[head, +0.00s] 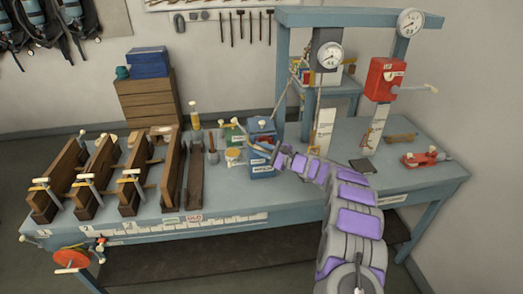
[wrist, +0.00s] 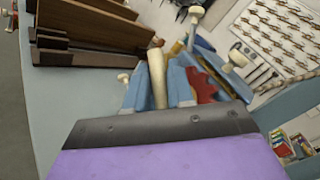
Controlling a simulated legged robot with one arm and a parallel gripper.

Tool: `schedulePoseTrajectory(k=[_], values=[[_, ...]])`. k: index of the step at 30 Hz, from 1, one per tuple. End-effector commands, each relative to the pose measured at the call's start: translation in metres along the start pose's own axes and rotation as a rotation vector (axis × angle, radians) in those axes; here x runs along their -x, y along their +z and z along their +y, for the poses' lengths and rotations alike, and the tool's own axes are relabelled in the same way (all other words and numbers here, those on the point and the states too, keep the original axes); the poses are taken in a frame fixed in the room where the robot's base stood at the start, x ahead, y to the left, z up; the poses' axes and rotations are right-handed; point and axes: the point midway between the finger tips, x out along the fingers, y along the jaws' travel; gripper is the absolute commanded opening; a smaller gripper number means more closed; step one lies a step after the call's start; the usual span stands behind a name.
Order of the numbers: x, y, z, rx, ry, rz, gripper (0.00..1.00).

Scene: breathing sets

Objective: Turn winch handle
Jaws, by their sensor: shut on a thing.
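A blue winch box (head: 262,168) with pale labels stands on the bench near the middle, in front of the upright frame. My grey and purple arm reaches it from the lower right, and my gripper (head: 276,156) is at the box's upper right front. In the wrist view, a cream winch handle (wrist: 158,78) stands between blue parts of the winch (wrist: 179,84), just beyond the dark edge of my gripper. My gripper is shut on the handle; the contact itself is mostly hidden. A red part (wrist: 207,82) shows beside the blue ones.
Wooden clamped stands (head: 100,175) fill the bench's left side. A red box with a crank (head: 385,78) hangs on the blue frame (head: 360,16) with gauges. A red wheel (head: 70,259) is at the bench's lower left. A red tool (head: 420,159) lies at the right.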

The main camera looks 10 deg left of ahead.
Motion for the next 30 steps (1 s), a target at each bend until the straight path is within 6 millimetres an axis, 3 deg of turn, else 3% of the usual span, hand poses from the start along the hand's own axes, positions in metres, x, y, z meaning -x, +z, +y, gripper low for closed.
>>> schedulePoseTrajectory(k=[8, 21, 30], values=[[-0.0011, -0.0008, 0.0031, 0.022, 0.026, 0.022, 0.00], [-0.0025, -0.0069, 0.0096, 0.285, 0.247, 0.253, 0.00], [-0.0026, -0.0090, 0.0117, 0.300, 0.263, 0.267, 0.00]])
